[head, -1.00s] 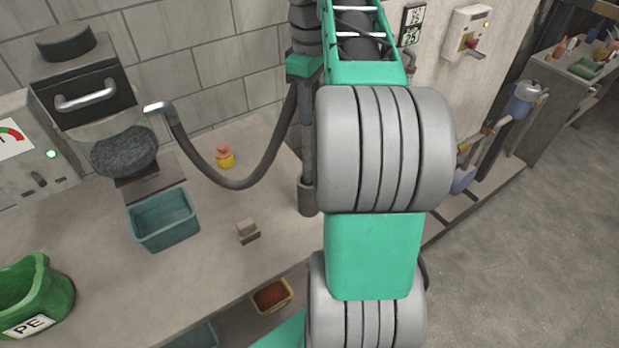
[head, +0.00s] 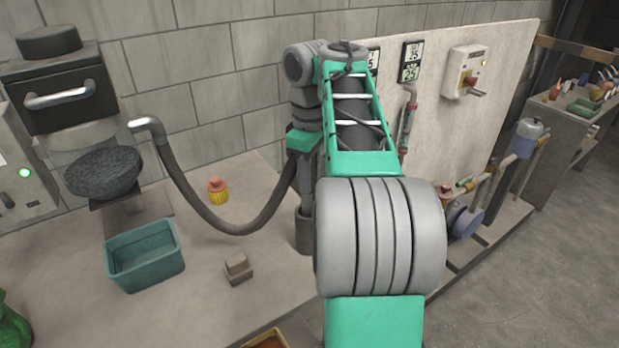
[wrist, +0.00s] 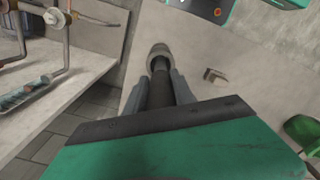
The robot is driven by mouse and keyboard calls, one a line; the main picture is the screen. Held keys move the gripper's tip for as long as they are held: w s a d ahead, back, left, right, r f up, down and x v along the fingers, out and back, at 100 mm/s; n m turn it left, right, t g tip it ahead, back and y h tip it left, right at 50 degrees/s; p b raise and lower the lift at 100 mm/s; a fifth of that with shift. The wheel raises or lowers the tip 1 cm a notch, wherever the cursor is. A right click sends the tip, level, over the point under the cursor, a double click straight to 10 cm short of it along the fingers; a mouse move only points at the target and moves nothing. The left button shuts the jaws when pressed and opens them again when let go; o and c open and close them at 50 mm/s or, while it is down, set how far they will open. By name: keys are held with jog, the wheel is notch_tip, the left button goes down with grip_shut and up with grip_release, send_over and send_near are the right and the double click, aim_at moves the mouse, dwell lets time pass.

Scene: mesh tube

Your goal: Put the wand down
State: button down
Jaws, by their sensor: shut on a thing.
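The wand is a dark upright tube (head: 307,180) with a grey hose looping from its upper part to a bent metal pipe at the left. My gripper (head: 304,155) points down over the bench, and its fingers are largely hidden in the head view. In the wrist view, my gripper's grey fingers (wrist: 160,92) are shut on the wand (wrist: 160,88), one on each side. The wand's lower end meets a round grey holder (wrist: 158,50), which also shows on the bench in the head view (head: 304,236). The end appears to be inside its rim; how deep is hidden.
A small beige block (head: 238,268), a teal bin (head: 145,272) and a yellow-orange bottle (head: 218,192) stand left of the holder. A wall panel (head: 455,125) and pipework (head: 480,205) are at the right. Bench around the block is bare.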

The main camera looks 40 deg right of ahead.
jog(key=c, duration=1.1)
grip_release()
jog(key=shift+o, duration=0.2)
notch_tip(320, 180, up, 12)
jog(key=p, duration=1.1)
jog(key=shift+a+r, duration=0.1)
jog(key=shift+r, duration=0.1)
jog(key=a+f+m+t, duration=0.1)
jog(key=a+f+m, duration=0.15)
jog(key=a, duration=0.85)
jog(key=s+a+f+m+t, duration=0.2)
jog(key=s+a+f+m, duration=0.1)
jog(key=s+a+f, duration=0.5)
notch_tip(320, 180, down, 3)
jog(key=shift+a+f+t, duration=0.2)
jog(key=shift+a+t, duration=0.2)
jog(key=shift+a, duration=0.65)
